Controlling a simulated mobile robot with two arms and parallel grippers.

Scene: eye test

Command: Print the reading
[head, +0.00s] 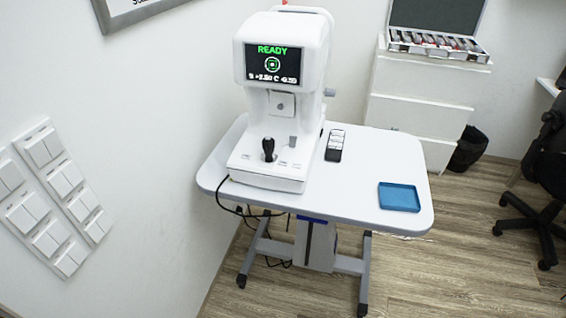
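A white eye-test machine (281,110) stands upright on the left part of a white table (375,160). Its screen (273,64) is lit and shows a green "READY", a green round mark and a line of white characters too small to read surely. A black joystick (268,149) stands on its base, with a small grey knob (292,140) to the right. Small marks on the base front are too small to read. No printed paper shows. Neither of my grippers is in the head view.
A remote with several buttons (335,146) and a blue tray (399,197), which looks empty, lie on the table. White drawers (416,95) with an open lens case (436,44) stand behind. Wall switches (60,200) are at left, a black chair (545,165) at right. Cables hang under the table.

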